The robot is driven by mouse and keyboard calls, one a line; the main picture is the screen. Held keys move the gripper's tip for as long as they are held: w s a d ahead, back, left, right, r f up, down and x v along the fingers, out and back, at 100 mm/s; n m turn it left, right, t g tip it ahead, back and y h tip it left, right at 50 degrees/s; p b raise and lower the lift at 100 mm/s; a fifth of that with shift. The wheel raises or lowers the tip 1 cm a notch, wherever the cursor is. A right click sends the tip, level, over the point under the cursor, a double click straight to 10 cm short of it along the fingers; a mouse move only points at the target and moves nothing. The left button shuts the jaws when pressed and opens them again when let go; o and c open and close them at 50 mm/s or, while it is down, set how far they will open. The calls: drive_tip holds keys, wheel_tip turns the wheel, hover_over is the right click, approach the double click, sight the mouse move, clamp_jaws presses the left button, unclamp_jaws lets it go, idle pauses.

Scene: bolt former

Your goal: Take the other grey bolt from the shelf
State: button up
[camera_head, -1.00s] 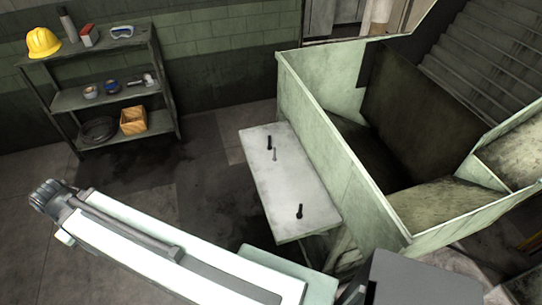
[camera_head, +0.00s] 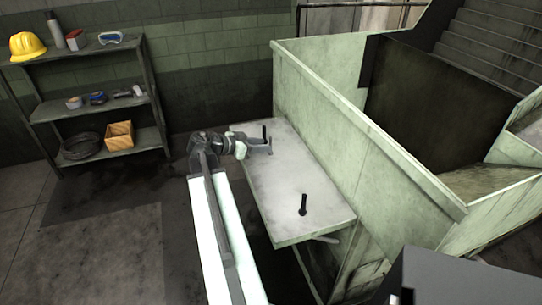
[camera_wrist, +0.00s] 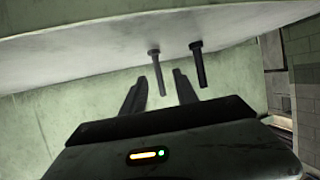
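The shelf (camera_head: 318,194) is a pale plate along the green machine wall. In the wrist view its surface (camera_wrist: 90,32) spans the top of the picture. The grey bolt (camera_wrist: 158,74) stands on its head on it, in line with the gap between my gripper's (camera_wrist: 160,76) two fingertips. My fingers are apart; no contact with the bolt is visible. A black bolt (camera_wrist: 199,66) stands just right of the fingers. In the head view my gripper (camera_head: 268,147) is over the shelf's far part, beside that black bolt (camera_head: 264,133); the grey bolt is hard to make out there.
Another black bolt (camera_head: 303,204) stands near the shelf's front end. The green machine wall (camera_head: 350,150) rises along the shelf's right side. A dark rack (camera_head: 100,104) with a yellow helmet (camera_head: 27,45) and a wooden box (camera_head: 119,135) stands at the left. Floor between is clear.

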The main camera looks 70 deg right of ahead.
sight(276, 151)
drive_tip(key=b+x, duration=0.1)
drive_tip(key=x, duration=0.2)
drive_tip(key=b+x, duration=0.2)
drive_tip(key=x, duration=0.2)
drive_tip(key=shift+s+f, duration=0.1)
drive_tip(key=shift+f, duration=0.4)
drive_tip(key=shift+d+r, duration=0.1)
clamp_jaws()
